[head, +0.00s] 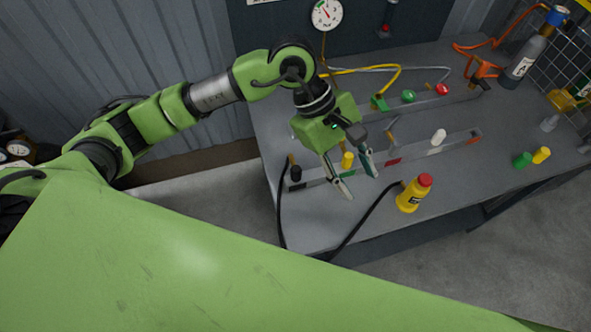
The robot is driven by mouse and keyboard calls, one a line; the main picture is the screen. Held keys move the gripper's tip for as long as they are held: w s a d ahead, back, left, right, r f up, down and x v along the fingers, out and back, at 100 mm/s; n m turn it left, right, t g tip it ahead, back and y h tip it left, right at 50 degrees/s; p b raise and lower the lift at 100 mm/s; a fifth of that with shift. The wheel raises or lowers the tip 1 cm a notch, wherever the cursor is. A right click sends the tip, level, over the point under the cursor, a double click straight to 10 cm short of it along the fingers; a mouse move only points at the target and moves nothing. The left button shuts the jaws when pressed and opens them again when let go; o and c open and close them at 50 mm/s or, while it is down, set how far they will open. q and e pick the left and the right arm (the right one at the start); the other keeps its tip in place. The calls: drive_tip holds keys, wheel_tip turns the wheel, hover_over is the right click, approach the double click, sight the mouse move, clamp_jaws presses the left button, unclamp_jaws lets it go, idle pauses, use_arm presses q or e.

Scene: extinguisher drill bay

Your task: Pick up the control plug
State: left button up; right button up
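No plug is clearly marked as the control plug, so I cannot tell which it is. A yellow plug (347,159) stands on the front rail (410,153) of the grey bench. A black plug (296,173) is at that rail's left end, and a white plug (438,137) is farther right on it. My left gripper (358,183) is above the front rail, pointing down, with its fingers apart. The yellow plug shows between the fingers; I see no contact. My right gripper is not in view.
The back rail carries a green plug (408,96) and a red plug (441,89). Loose green (521,160) and yellow (541,155) pieces lie right. Black hoses (361,220) cross the front edge.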

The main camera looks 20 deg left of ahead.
sight(296, 169)
use_arm(q)
drive_tip(key=w+a+f+m+t+y, duration=0.1)
drive_tip(key=w+a+y, duration=0.2)
drive_tip(key=a, duration=0.4)
drive_tip(key=w+a+t+y, duration=0.1)
drive_tip(key=w+a+y, duration=0.2)
drive_tip(key=a, duration=0.4)
drive_tip(key=shift+y, duration=0.3)
drive_tip(key=f+p, duration=0.1)
drive_tip(key=f, duration=0.4)
drive_tip(key=f+p, duration=0.1)
drive_tip(key=f, duration=0.2)
drive_tip(key=shift+s+a+p, duration=0.15)
drive_tip(key=shift+a+p, duration=0.15)
drive_tip(key=shift+a, duration=0.05)
drive_tip(key=f+p, duration=0.2)
drive_tip(key=f, duration=0.1)
drive_tip(key=d+f+p, duration=0.1)
drive_tip(key=f, duration=0.1)
drive_tip(key=shift+s+f, duration=0.1)
drive_tip(key=shift+f, duration=0.35)
clamp_jaws()
